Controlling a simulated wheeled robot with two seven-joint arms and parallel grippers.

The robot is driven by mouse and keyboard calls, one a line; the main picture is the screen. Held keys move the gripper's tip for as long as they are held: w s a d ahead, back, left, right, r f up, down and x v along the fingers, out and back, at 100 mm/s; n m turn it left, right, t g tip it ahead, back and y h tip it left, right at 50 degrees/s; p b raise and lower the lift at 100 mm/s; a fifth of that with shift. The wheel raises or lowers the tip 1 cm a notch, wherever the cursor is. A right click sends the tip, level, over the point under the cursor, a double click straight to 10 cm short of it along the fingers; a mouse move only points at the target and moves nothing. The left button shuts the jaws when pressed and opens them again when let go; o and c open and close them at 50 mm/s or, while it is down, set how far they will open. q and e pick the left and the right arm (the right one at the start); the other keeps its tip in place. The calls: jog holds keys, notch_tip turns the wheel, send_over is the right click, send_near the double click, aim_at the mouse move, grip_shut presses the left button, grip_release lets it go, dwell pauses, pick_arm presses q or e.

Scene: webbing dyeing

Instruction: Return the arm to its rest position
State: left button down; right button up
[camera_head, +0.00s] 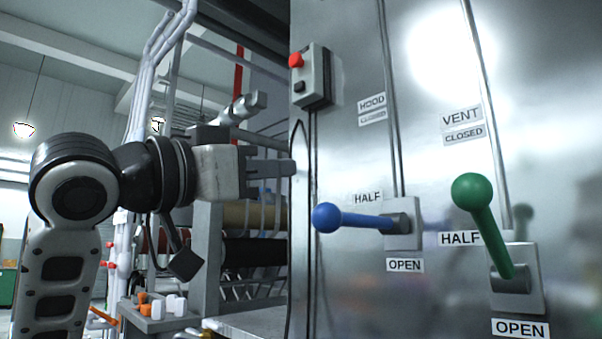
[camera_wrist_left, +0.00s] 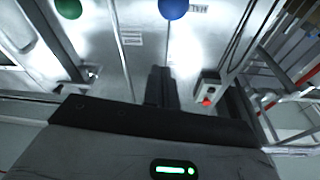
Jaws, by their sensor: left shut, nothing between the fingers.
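My left gripper (camera_head: 282,168) is raised at the left of the head view, in front of the machine's left edge. Its fingers point right and are together with nothing between them. The fingers also show in the left wrist view (camera_wrist_left: 161,84). The blue-knobbed lever (camera_head: 326,217) lies about level, its knob to the left, below and right of the gripper and apart from it. The green-knobbed lever (camera_head: 472,191) points up and slightly left. Both knobs show at the top of the wrist view, blue (camera_wrist_left: 173,8) and green (camera_wrist_left: 68,8). My right gripper is out of view.
The steel machine front (camera_head: 440,150) fills the right side. A control box with a red button (camera_head: 313,77) is mounted above the left gripper's fingers. A rack with rolls (camera_head: 250,217) stands behind the arm. Orange and white pieces (camera_head: 158,305) sit lower left.

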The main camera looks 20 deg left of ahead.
pick_arm(q)
jog(key=shift+s+a, duration=0.2)
jog(key=shift+s, duration=0.25)
